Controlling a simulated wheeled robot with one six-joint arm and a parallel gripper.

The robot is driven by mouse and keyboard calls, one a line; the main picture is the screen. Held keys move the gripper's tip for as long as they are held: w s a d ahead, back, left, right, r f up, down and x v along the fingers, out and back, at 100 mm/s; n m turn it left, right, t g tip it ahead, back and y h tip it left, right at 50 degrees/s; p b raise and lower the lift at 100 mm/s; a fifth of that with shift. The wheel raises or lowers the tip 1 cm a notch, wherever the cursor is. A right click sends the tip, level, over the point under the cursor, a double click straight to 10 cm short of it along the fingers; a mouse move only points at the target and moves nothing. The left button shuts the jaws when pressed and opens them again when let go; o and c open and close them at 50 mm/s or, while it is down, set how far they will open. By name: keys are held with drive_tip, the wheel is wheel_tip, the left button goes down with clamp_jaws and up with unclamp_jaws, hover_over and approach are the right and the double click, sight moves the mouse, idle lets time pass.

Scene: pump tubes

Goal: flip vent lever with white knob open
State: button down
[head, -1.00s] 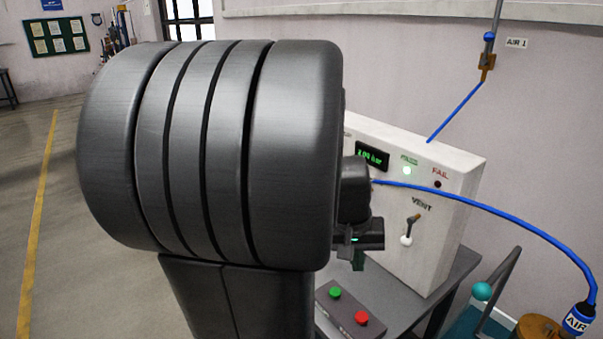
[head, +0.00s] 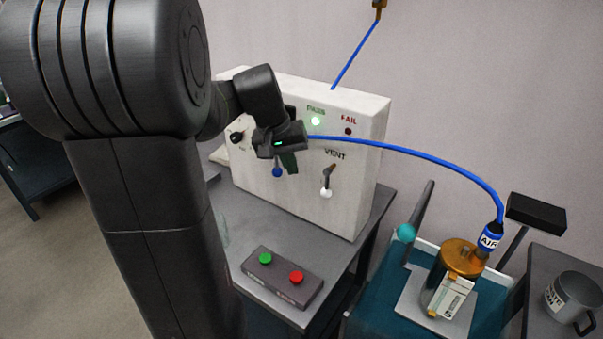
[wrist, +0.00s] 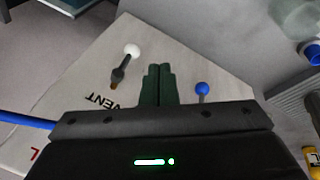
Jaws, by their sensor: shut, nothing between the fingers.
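The vent lever with the white knob (head: 326,192) is on the front of the white test panel, under the word VENT. It hangs with its knob low and its pivot above. It also shows in the wrist view (wrist: 131,52), left of my fingers and apart from them. A second lever with a blue knob (head: 277,172) is left of it in the head view, and right of my fingers in the wrist view (wrist: 202,89). My gripper (wrist: 158,68) is shut and empty, with its fingers between the two levers. In the head view my gripper (head: 289,164) is in front of the panel.
The white panel (head: 350,215) has a lit green PASS light (head: 316,121). A box with a green and a red button (head: 281,277) lies on the bench below. A blue hose (head: 420,155) runs from the panel to a brass canister (head: 459,258) on a teal cart.

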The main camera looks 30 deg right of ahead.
sight(327, 184)
drive_tip(key=d+f+p, duration=0.1)
drive_tip(key=d+f, duration=0.5)
drive_tip(key=f, duration=0.3)
drive_tip(key=shift+d, duration=0.35)
drive_tip(key=shift+s+f+g+h+b, duration=0.3)
drive_tip(key=shift+g+h+b, duration=0.15)
drive_tip(key=shift+g, duration=0.25)
drive_tip(key=shift+s+d+r+n+g+h+b, duration=0.3)
drive_tip(key=shift+s+g+h+b, duration=0.5)
drive_tip(key=shift+g, duration=0.65)
drive_tip(key=shift+s+d+r+n+g+h+b, duration=0.2)
drive_tip(key=shift+s+d+n+g+h+b, duration=0.3)
drive_tip(key=shift+g+h+b, duration=0.75)
drive_tip(key=shift+s+d+r+n+g+h+b, duration=0.3)
drive_tip(key=shift+s+g+h+b, duration=0.35)
drive_tip(key=shift+g, duration=1.05)
drive_tip(key=shift+s+d+r, duration=0.1)
drive_tip(key=shift+s+r, duration=0.05)
drive_tip(key=shift+s, duration=0.1)
drive_tip(key=shift+r, duration=0.1)
drive_tip(key=shift+w+a+r+p, duration=0.3)
drive_tip(key=shift+w+r+p, duration=0.1)
drive_tip(key=shift+w, duration=0.3)
